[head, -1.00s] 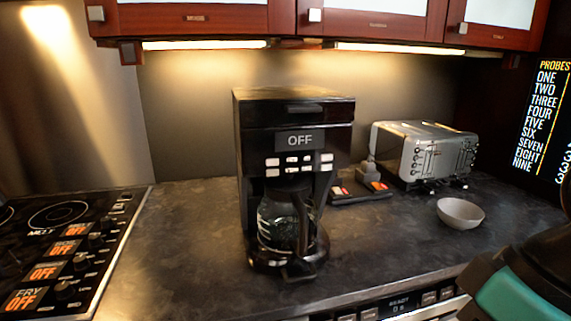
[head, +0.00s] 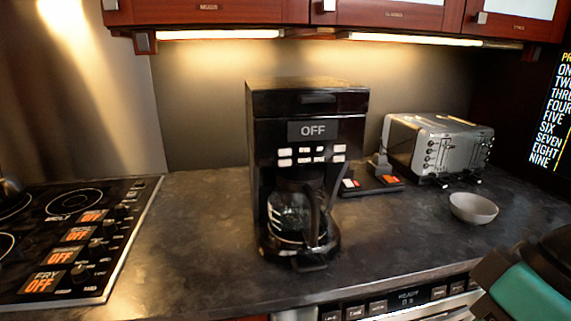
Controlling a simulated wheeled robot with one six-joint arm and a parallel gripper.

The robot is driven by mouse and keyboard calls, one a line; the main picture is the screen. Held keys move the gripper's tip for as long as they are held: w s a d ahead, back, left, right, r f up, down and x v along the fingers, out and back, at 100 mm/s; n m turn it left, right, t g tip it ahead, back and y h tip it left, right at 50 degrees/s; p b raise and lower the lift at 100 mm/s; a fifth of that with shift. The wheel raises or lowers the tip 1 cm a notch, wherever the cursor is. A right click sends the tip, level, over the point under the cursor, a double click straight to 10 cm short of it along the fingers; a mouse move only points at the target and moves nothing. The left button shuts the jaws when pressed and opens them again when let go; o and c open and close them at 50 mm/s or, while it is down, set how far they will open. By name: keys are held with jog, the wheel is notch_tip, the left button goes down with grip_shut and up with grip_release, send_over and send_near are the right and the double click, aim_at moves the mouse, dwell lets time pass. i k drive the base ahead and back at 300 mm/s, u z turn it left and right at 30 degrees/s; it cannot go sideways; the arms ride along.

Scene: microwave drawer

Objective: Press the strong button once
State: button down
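A black coffee maker (head: 262,130) stands upright on the counter in the middle of the head view. Its display (head: 313,131) reads OFF. Below the display are two rows of small white buttons (head: 285,152); their labels are too small to read, so I cannot tell which one is strong. A glass carafe (head: 288,213) sits in the machine under the buttons, its handle toward me. A teal and black part of my arm shows at the lower right corner, well apart from the coffee maker. My gripper's fingers are not in view.
A cooktop (head: 60,240) with OFF displays is at the left. A silver toaster (head: 437,148), a grey bowl (head: 473,208) and a small dark tray (head: 360,191) are right of the coffee maker. Red cabinets (head: 225,12) hang above. Counter (head: 200,230) left of the machine is clear.

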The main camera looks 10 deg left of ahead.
aim_at(283, 162)
jog(key=z, duration=2.3)
jog(key=k, duration=1.65)
jog(key=u, duration=2.3)
